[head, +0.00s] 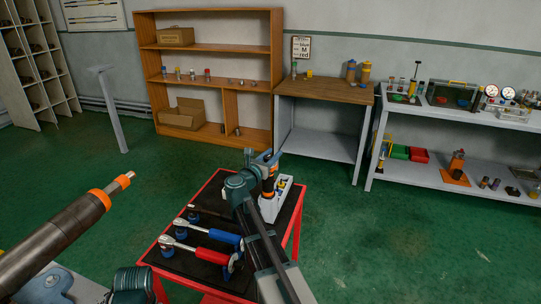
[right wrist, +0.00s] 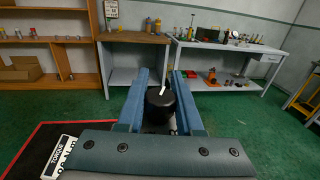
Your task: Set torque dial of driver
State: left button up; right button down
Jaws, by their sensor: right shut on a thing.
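My right gripper (head: 268,160) is over the far right part of the red tool cart. In the right wrist view its two blue fingers (right wrist: 155,95) are shut on a round black dial (right wrist: 159,108) with a white pointer mark on top. Below it is a white housing (head: 272,208) with small yellow parts. A white label reading TORQUE (right wrist: 58,158) shows at the lower left of the wrist view. My arm and gripper hide much of the driver, so its full shape cannot be told.
The red cart (head: 160,238) has a black mat with red and blue wrenches (head: 210,233). A dark cylinder with orange bands (head: 60,235) juts in at the left. A wooden shelf (head: 210,84), a wooden-topped table (head: 325,90) and a metal bench (head: 460,113) stand behind, with open green floor between.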

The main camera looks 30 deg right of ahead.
jog(key=shift+d+m+g+h, duration=0.1)
jog(key=shift+m+g+h, duration=0.35)
jog(key=shift+g, duration=0.25)
jog(key=shift+s, duration=0.15)
jog(key=c, duration=0.5)
grip_release()
jog(key=shift+c, duration=0.2)
jog(key=v, duration=1.3)
jog(key=shift+a, duration=0.4)
jog(key=shift+s, duration=0.2)
